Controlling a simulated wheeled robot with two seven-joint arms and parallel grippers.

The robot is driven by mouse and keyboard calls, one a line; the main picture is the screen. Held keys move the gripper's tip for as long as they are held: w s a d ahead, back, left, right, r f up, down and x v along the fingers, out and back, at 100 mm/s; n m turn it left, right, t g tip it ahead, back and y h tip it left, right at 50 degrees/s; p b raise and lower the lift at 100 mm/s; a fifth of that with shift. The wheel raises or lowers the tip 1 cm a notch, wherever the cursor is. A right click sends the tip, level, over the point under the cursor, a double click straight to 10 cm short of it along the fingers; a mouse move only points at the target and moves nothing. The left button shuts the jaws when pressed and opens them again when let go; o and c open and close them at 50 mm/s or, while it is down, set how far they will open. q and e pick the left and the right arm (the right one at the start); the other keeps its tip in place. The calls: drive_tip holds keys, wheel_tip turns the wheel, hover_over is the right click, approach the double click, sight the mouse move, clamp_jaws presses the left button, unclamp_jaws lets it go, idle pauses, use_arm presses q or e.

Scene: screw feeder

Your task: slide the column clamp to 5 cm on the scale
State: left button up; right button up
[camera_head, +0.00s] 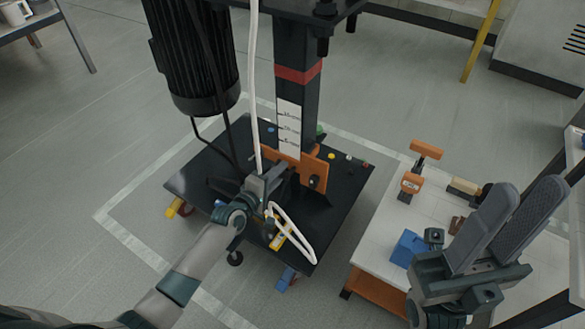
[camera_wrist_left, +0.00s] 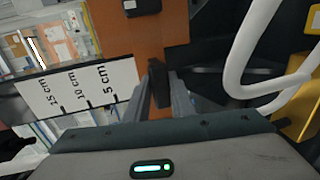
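The orange column clamp (camera_head: 312,168) sits around the dark column (camera_head: 298,98), low down near the base plate. A white scale (camera_head: 288,122) runs up the column; it also shows in the left wrist view (camera_wrist_left: 78,90), with 5, 10 and 15 cm marks. The clamp's upper edge lies a little below the 5 cm mark. The clamp's orange face (camera_wrist_left: 165,30) fills the upper middle of that view. My left gripper (camera_head: 268,178) is at the clamp, its fingers (camera_wrist_left: 160,88) closed around a dark handle (camera_wrist_left: 158,80) on it. My right gripper (camera_head: 535,188) is open and empty at the right.
A white cable (camera_head: 253,90) hangs beside the column and loops near my left gripper. A black motor (camera_head: 195,55) stands left of the column. The black base plate (camera_head: 335,205) holds small coloured parts. A white table (camera_head: 385,250) at right carries orange tools and a blue block (camera_head: 407,248).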

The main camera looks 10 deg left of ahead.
use_arm(q)
drive_tip(key=shift+c, duration=0.7)
drive_tip(key=shift+r+p, duration=2.55)
drive_tip(key=shift+p, duration=0.05)
drive_tip(key=o, duration=1.1)
drive_tip(key=shift+f, duration=0.1)
drive_tip(key=shift+c, duration=0.7)
